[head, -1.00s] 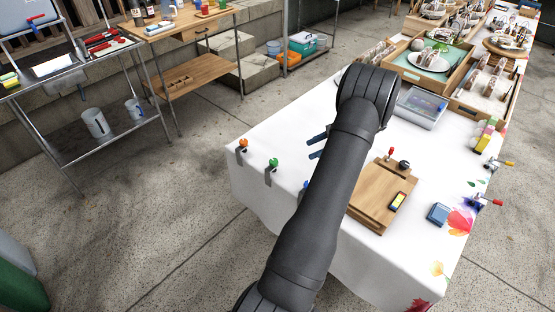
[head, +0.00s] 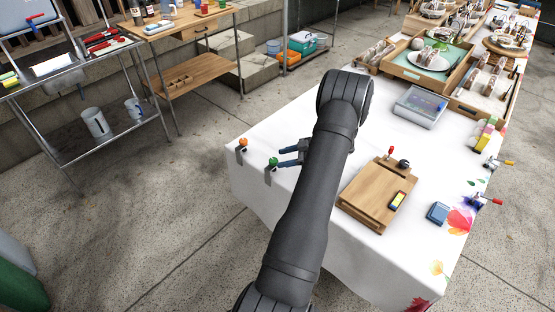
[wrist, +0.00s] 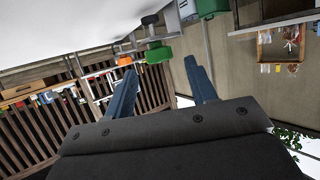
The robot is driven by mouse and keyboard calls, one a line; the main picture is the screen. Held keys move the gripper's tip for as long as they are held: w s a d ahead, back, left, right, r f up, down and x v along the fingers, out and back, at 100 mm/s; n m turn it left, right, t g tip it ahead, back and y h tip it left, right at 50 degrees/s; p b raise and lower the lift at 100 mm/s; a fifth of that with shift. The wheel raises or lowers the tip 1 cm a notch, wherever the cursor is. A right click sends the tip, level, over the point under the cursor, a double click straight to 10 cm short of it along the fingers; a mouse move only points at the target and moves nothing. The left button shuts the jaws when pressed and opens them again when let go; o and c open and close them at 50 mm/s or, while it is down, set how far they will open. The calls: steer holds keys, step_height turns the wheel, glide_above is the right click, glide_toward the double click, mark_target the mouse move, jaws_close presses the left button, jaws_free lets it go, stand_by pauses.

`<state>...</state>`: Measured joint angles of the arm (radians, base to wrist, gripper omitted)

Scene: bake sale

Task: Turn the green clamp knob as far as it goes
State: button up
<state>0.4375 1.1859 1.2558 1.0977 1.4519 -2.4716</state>
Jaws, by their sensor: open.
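The green clamp knob (head: 273,161) sits on a dark clamp at the left edge of the white-covered table (head: 300,125). In the wrist view the green knob (wrist: 158,53) shows between and just beyond the two fingertips. My gripper (head: 281,157) is open and empty, its blue fingers pointing left toward the knob from the table side. It also shows in the wrist view (wrist: 160,66), with a gap between the fingers. I cannot tell whether either finger touches the knob. My arm hides part of the table.
An orange-knobbed clamp (head: 243,144) stands close by on the same edge, farther back; it shows at left in the wrist view (wrist: 125,60). A wooden board (head: 375,195), a blue box (head: 438,213) and a clear-lidded case (head: 420,106) lie on the table.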

mark_target(274, 160)
steer(key=shift+x, duration=1.65)
steer(key=c, duration=1)
steer(key=shift+s+m+t+h, duration=0.2)
steer(key=shift+m+t+h, duration=0.4)
steer(key=shift+m+t, duration=1.1)
steer(key=o, duration=1)
steer(key=v, duration=1.7)
steer(key=shift+s+d, duration=0.2)
steer(key=shift+s, duration=0.05)
